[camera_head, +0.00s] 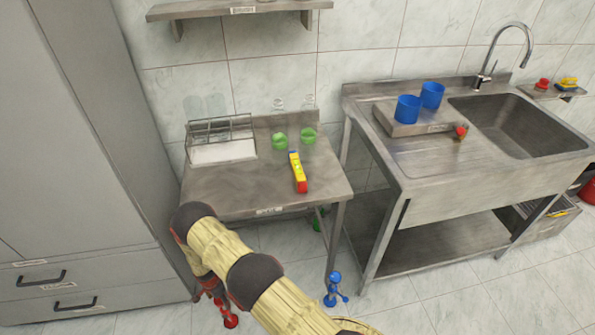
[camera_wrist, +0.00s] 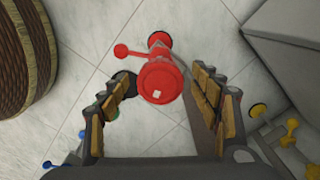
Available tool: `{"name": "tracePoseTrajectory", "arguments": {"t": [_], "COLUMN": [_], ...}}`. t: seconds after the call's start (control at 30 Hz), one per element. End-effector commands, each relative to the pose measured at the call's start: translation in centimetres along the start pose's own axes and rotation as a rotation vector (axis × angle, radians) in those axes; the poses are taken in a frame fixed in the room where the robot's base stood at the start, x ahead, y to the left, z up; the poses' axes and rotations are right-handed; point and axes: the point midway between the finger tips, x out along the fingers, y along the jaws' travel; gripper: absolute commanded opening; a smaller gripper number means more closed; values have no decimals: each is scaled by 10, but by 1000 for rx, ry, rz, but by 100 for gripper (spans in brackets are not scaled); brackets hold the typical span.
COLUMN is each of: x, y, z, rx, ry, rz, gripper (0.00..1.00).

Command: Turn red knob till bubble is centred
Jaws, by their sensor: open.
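The red knob (camera_wrist: 163,78) is a round red head with a side lever ending in a ball, above a red foot on the floor. My gripper (camera_wrist: 161,90) is open, with one finger on each side of the knob head; contact cannot be told. In the head view, the red foot (camera_head: 231,321) shows low beside my arm, which hides much of the knob and my gripper. A yellow and red spirit level (camera_head: 298,172) lies on the steel table (camera_head: 235,190). Its bubble is too small to read.
A blue knob (camera_head: 333,290) stands under the table's front right corner, and a green one (camera_head: 317,222) behind. A yellow knob (camera_wrist: 291,125) shows at right in the wrist view. A grey cabinet (camera_head: 80,150) stands left. Two green items and a rack sit on the table.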

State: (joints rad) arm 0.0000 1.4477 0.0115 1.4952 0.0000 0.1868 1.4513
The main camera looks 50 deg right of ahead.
Motion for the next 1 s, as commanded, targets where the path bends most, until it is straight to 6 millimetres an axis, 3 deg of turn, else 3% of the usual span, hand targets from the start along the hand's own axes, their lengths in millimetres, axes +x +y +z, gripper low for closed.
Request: {"name": "tracePoseTrajectory", "arguments": {"t": [0.1, 0.5, 1.0], "x": [-18, -56, -57], "y": [0, 0, 0], "z": [0, 0, 0], "rx": [0, 0, 0], "ry": [0, 0, 0], "rz": [0, 0, 1], "gripper": [64, 64, 64]}}
